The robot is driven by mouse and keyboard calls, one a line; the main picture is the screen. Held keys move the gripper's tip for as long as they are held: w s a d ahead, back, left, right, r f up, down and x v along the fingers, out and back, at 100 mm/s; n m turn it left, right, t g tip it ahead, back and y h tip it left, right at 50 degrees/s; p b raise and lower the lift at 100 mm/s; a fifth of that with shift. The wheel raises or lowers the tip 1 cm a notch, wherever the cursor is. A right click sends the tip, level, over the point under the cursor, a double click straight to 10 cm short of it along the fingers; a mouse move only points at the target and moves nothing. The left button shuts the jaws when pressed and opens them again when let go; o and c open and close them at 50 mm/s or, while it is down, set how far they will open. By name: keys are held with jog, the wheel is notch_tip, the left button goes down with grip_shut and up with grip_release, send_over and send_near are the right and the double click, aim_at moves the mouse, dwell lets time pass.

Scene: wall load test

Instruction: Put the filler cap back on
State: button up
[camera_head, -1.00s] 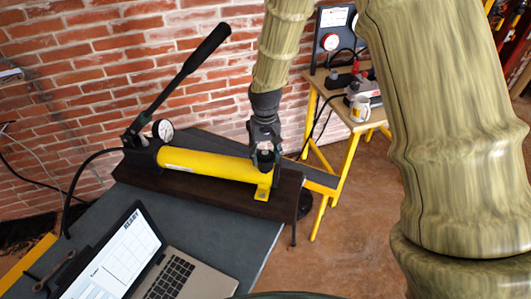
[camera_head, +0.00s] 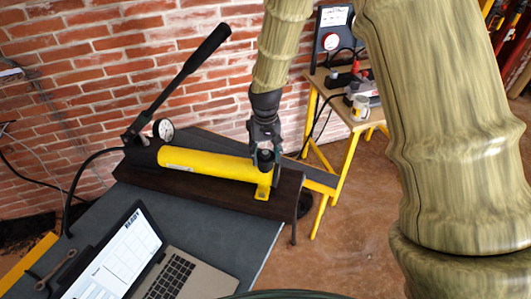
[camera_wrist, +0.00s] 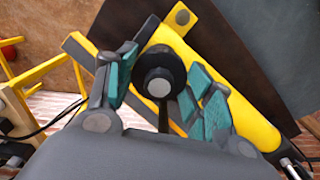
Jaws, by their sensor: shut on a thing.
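The yellow pump cylinder (camera_head: 210,164) lies on a dark base board on the workbench, and it also shows in the wrist view (camera_wrist: 250,120). My gripper (camera_head: 264,158) points down over the cylinder's right end. It is shut on the black round filler cap (camera_wrist: 160,78), which has a grey centre and sits between the teal finger pads in the wrist view. In the head view the cap (camera_head: 265,156) shows as a dark shape between the fingers. The filler opening is hidden, so I cannot tell whether the cap touches it.
The pump's black lever (camera_head: 190,75) rises at the left, by a gauge (camera_head: 162,129). An open laptop (camera_head: 140,260) stands in front. A brick wall is behind.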

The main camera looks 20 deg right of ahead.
jog(key=o, duration=1)
jog(key=o, duration=0.5)
jog(key=shift+r+p, duration=2.8)
jog(key=shift+r, duration=0.7)
grip_shut()
